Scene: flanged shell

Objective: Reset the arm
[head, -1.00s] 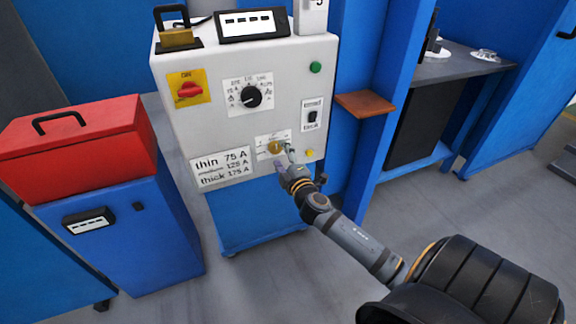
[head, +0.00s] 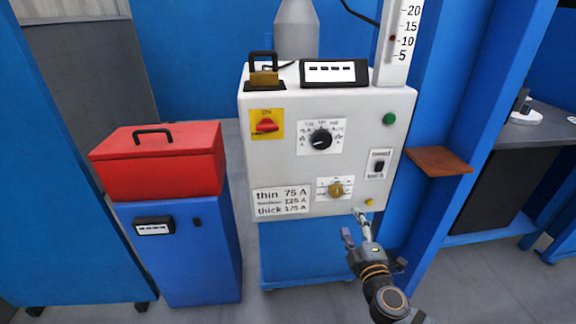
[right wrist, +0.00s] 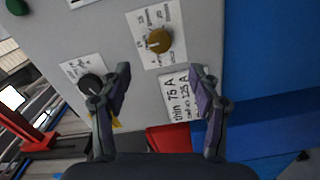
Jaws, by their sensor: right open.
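My right gripper (head: 358,228) is open and empty, just below and in front of the lower right of the grey control panel (head: 290,170). In the right wrist view its two fingers (right wrist: 160,90) stand wide apart with nothing between them. The panel's brass knob (head: 336,189) is above and to the left of the gripper in the head view, apart from it. The knob also shows in the right wrist view (right wrist: 159,40), beyond the fingertips. My left gripper is not in view.
The panel carries a red switch (head: 267,125), a black dial (head: 320,139), a rocker switch (head: 379,165) and a green button (head: 389,119). A red toolbox (head: 160,165) sits on a blue cabinet (head: 190,260) at left. A brown shelf (head: 438,161) juts out at right.

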